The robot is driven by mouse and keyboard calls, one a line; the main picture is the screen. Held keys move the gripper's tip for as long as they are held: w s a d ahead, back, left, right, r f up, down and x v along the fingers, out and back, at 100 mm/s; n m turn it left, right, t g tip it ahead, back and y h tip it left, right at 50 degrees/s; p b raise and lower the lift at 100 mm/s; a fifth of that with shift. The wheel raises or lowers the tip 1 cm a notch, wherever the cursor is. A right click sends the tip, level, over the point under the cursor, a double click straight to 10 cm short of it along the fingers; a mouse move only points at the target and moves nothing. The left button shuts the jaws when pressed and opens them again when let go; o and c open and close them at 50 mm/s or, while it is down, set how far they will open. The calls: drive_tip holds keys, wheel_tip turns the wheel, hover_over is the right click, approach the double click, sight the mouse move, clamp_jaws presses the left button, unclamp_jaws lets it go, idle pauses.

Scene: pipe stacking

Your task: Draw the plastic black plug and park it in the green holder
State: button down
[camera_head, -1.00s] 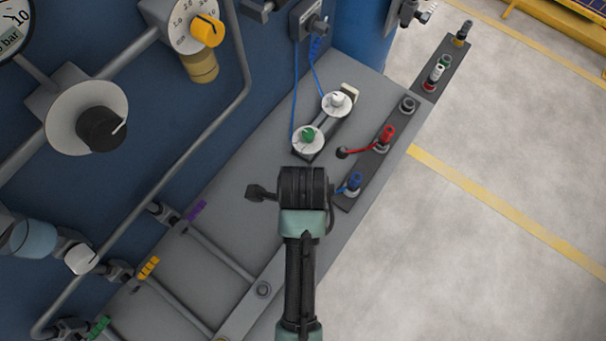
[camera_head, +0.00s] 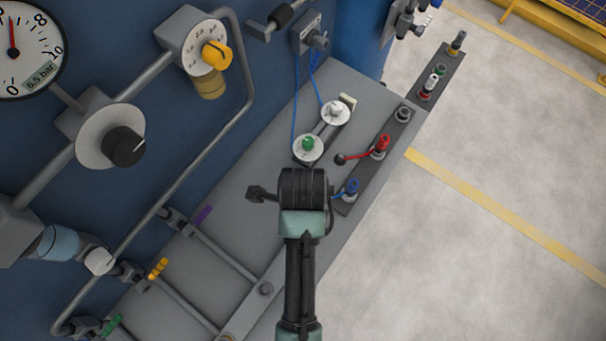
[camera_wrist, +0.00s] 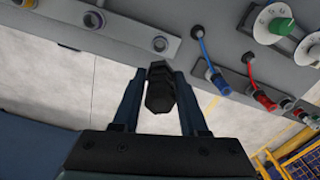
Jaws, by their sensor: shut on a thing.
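My gripper (camera_wrist: 160,88) is shut on the black plug (camera_wrist: 159,92), which sits between the two fingers in the wrist view. The plug appears clear of any socket, with pale floor and the bench edge behind it. In the head view my wrist hides the fingers and the plug. A small green-ringed holder (camera_head: 440,70) stands on the far dark strip at the upper right of the head view, well away from my gripper. It looks empty, though it is small there.
Blue (camera_head: 352,186) and red (camera_head: 381,146) cabled plugs stand on the nearer strip, beside a grey socket (camera_head: 403,113). A white-and-red plug (camera_head: 429,84) and a black-and-yellow plug (camera_head: 457,43) flank the green holder. Pipes and gauges line the blue wall. The floor at right is clear.

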drive_tip(key=shift+r+p, duration=1.95)
